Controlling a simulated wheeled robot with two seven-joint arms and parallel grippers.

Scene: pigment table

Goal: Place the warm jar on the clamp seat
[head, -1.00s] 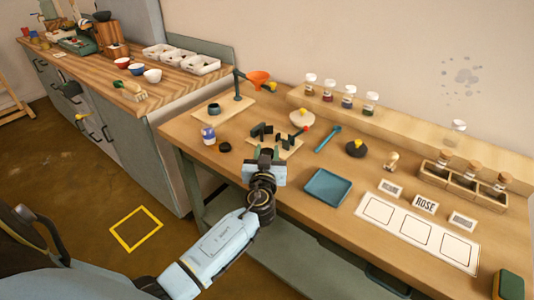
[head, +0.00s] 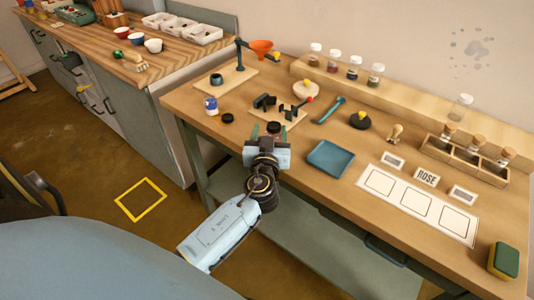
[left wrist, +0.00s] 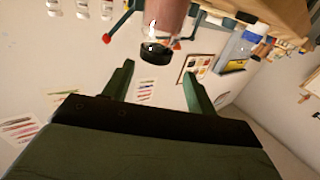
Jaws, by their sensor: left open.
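A jar with pinkish-brown contents and a black lid (left wrist: 155,52) is just ahead of my left gripper in the left wrist view, where it appears lid-down. In the head view its dark lid (head: 273,128) shows at the fingertips; the gripper hides its body. My left gripper (head: 268,134) is open, its two green fingers (left wrist: 160,72) apart, with no clear contact on the jar. The clamp, with dark jaws (head: 264,102) and a red knob, stands on a wooden plate (head: 288,121) just behind the gripper. My right gripper is not in view.
A blue-and-white jar (head: 211,106) and a black disc (head: 227,118) lie left of the clamp. A blue tray (head: 330,158) is to the right. An orange funnel (head: 262,46) on a stand is behind. Bare table (head: 200,130) lies at the front left.

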